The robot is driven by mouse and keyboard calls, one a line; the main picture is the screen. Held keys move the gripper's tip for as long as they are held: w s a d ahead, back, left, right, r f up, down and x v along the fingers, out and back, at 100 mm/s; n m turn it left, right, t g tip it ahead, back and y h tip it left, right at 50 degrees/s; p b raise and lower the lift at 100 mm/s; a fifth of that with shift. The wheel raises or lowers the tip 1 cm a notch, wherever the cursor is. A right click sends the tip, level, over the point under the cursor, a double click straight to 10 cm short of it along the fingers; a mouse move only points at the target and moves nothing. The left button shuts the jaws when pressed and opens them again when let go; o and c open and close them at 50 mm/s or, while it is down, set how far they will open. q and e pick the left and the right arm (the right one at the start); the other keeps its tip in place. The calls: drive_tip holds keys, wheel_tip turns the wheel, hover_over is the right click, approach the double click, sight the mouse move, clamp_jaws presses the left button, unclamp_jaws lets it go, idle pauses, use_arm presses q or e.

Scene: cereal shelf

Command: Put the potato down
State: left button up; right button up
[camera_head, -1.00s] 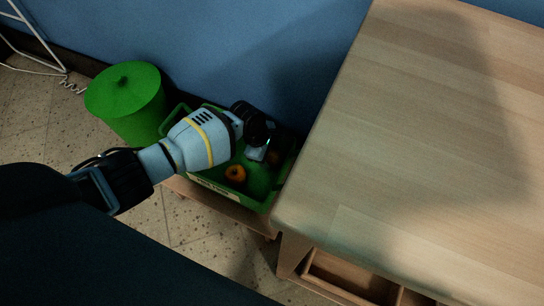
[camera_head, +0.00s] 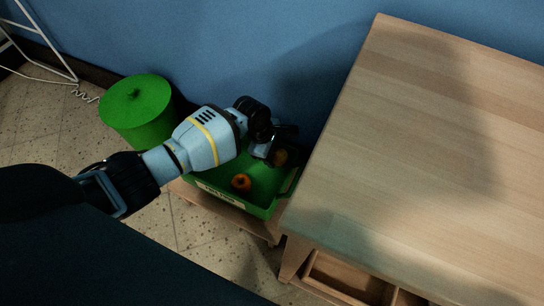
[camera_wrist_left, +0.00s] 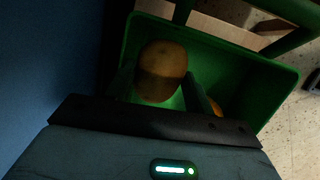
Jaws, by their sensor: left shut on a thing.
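The potato (camera_wrist_left: 161,70) is brown and rounded, and it sits between the fingers of my left gripper (camera_wrist_left: 163,92) in the left wrist view. My left gripper is shut on it, over the green crate (camera_wrist_left: 262,88). In the head view my left gripper (camera_head: 272,150) reaches over the far right part of the crate (camera_head: 255,209), and the potato (camera_head: 281,157) shows dimly beside the fingers. I cannot tell whether the potato touches the crate floor. My right gripper is not in view.
An orange round fruit (camera_head: 241,181) lies in the crate, whose middle floor looks bare. The crate stands on a low wooden shelf between a green lidded bin (camera_head: 137,108) and a wooden table (camera_head: 405,150). A blue wall (camera_head: 230,50) rises behind.

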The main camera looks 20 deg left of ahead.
use_arm(q)
drive_tip(key=shift+r+p, duration=0.55)
drive_tip(key=shift+r, duration=0.9)
wheel_tip(320, 180, up, 11)
drive_tip(key=w+m, duration=0.1)
drive_tip(key=m, duration=0.3)
wheel_tip(320, 180, up, 8)
drive_tip(key=m+g, duration=0.2)
drive_tip(key=m, duration=0.2)
hover_over(276, 150)
drive_tip(key=s, duration=0.4)
drive_tip(key=s+a+r+m+g, duration=0.1)
drive_tip(key=s+r+m, duration=0.4)
drive_tip(key=s, duration=0.2)
drive_tip(key=s+a+r+m+g+y, duration=0.1)
drive_tip(key=s+a+r+m, duration=0.1)
drive_tip(key=s+r+m, duration=0.3)
drive_tip(key=s+r, duration=0.1)
drive_tip(key=s, duration=0.2)
drive_tip(key=shift+s+a, duration=0.15)
drive_tip(key=shift+s, duration=0.15)
drive_tip(key=shift+a, duration=0.1)
